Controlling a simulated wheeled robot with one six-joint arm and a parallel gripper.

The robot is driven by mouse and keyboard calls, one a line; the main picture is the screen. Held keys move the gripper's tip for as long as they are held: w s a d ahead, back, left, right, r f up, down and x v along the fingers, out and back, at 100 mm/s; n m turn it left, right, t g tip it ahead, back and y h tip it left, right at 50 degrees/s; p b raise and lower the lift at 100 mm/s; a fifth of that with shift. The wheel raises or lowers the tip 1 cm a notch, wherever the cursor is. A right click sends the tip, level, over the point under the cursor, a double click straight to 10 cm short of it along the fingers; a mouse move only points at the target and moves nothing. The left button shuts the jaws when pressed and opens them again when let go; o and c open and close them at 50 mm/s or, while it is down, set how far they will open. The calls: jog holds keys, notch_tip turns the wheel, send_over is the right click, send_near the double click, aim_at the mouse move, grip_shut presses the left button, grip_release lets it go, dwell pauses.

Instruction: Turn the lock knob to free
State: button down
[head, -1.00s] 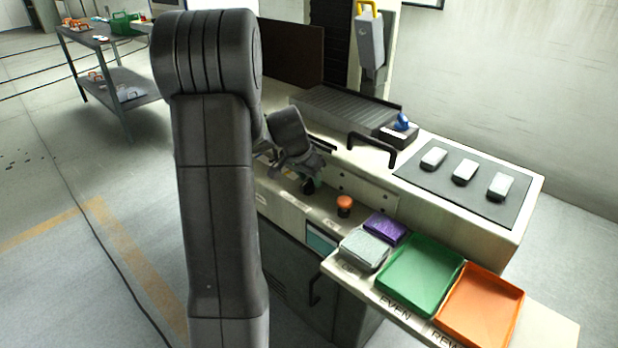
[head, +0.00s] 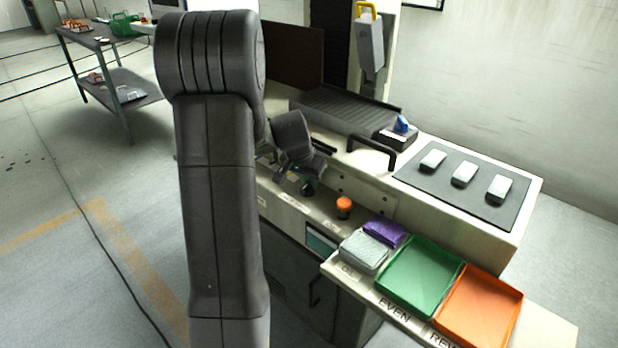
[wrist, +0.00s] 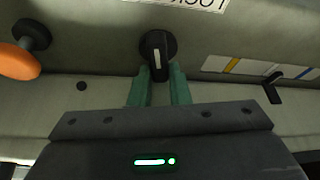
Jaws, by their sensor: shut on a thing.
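The lock knob (wrist: 157,50) is black with a white pointer line and sits on the pale machine front, at the upper middle of the wrist view. The pointer line runs nearly straight up and down in that view, leaning slightly. My gripper (wrist: 158,78) has its two green fingers on either side of the knob's grip, shut on it. In the head view my gripper (head: 308,187) is at the machine front, left of the orange button; the knob is mostly hidden there by my gripper.
The orange button (head: 344,207) sticks out near the knob; it is at the left in the wrist view (wrist: 20,62). A black lever (wrist: 272,86) is at the right there, under a coloured strip. Green (head: 460,264) and orange trays (head: 520,300) stand on the front shelf.

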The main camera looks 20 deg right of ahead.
jog(key=n+t+y+p, duration=0.1)
jog(key=n+p, duration=0.1)
jog(key=n, duration=0.1)
jog(key=shift+w+r+n+p, duration=0.1)
jog(key=shift+r+n+p, duration=0.05)
jog(key=shift+n+p, duration=0.15)
jog(key=shift+a+n+t+y+p, duration=0.1)
jog(key=shift+n+t+y+p, duration=0.3)
jog(key=shift+n, duration=0.9)
jog(key=c, duration=1.4)
grip_release()
jog(key=shift+o, duration=0.2)
jog(key=v, duration=1.3)
jog(key=shift+r+p, duration=0.25)
jog(key=shift+p, duration=0.1)
